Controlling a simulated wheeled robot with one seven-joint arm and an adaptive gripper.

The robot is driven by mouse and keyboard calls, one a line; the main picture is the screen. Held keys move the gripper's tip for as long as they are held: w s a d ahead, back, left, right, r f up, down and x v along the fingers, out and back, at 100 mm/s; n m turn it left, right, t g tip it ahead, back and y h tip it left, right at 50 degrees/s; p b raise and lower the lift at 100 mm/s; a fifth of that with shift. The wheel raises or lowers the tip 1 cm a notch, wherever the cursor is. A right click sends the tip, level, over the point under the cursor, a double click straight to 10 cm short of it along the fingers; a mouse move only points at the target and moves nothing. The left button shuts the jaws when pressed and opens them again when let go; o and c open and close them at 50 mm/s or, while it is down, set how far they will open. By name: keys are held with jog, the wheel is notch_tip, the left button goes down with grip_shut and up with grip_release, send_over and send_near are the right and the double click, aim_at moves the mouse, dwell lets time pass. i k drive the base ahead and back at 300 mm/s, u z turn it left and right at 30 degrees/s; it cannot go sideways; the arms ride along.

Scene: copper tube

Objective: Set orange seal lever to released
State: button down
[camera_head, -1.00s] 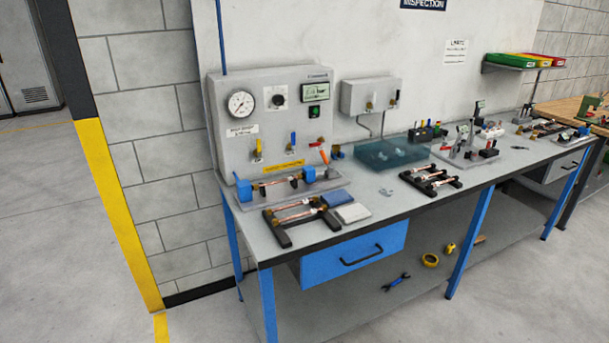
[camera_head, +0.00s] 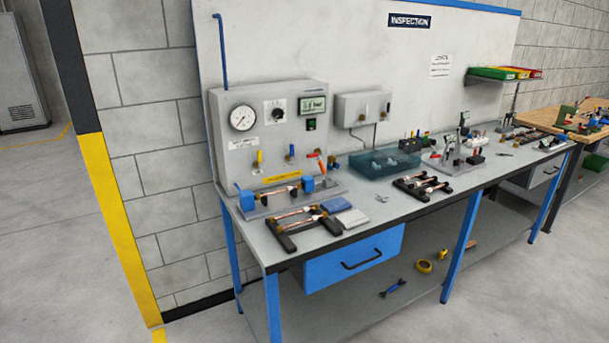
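The orange seal lever (camera_head: 321,159) is at the lower right of the grey test panel (camera_head: 267,107) on the bench. It looks tilted, with its upper end leaning left, but it is small at this distance. A yellow lever (camera_head: 260,156) and a blue lever (camera_head: 291,150) sit to its left on the same panel. Below them, a copper tube (camera_head: 279,191) lies in a fixture between two blue blocks (camera_head: 247,200). My gripper is not in view.
The bench top (camera_head: 350,237) also holds a rack with copper tubes (camera_head: 302,227), blue and white pads (camera_head: 351,217), and a teal tray (camera_head: 384,164). A blue drawer (camera_head: 354,259) hangs under its front edge. The floor (camera_head: 215,318) at front left is clear.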

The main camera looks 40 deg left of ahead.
aim_at(322, 166)
jog(key=u, duration=1.4)
jog(key=i, duration=0.3)
